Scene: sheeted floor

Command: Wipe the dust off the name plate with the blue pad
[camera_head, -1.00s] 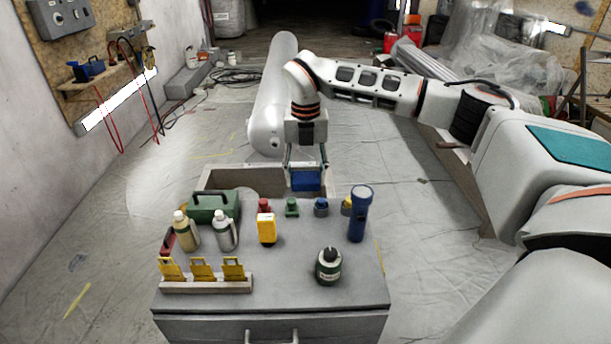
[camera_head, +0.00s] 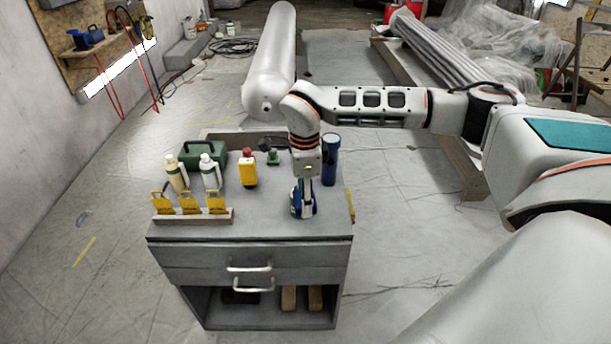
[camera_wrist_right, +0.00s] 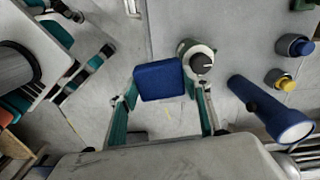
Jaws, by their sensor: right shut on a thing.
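The blue pad (camera_wrist_right: 160,81) is between the fingertips of my right gripper (camera_wrist_right: 162,105) in the right wrist view. In the head view the gripper (camera_head: 303,203) points down at the front right of the grey cabinet's top (camera_head: 262,222), and the pad (camera_head: 309,203) shows as a small blue patch. A round green-and-white jar with a dark cap (camera_wrist_right: 199,60) is right beside the pad in the wrist view; the gripper mostly hides it in the head view. I cannot tell whether the pad touches anything. I cannot make out a name plate or dust. My left gripper is out of view.
A blue flashlight (camera_head: 331,160) stands upright right of the gripper. Two bottles (camera_head: 210,172), a yellow item (camera_head: 249,171), a green toolbox (camera_head: 206,152) and a rack of yellow pieces (camera_head: 190,215) fill the left.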

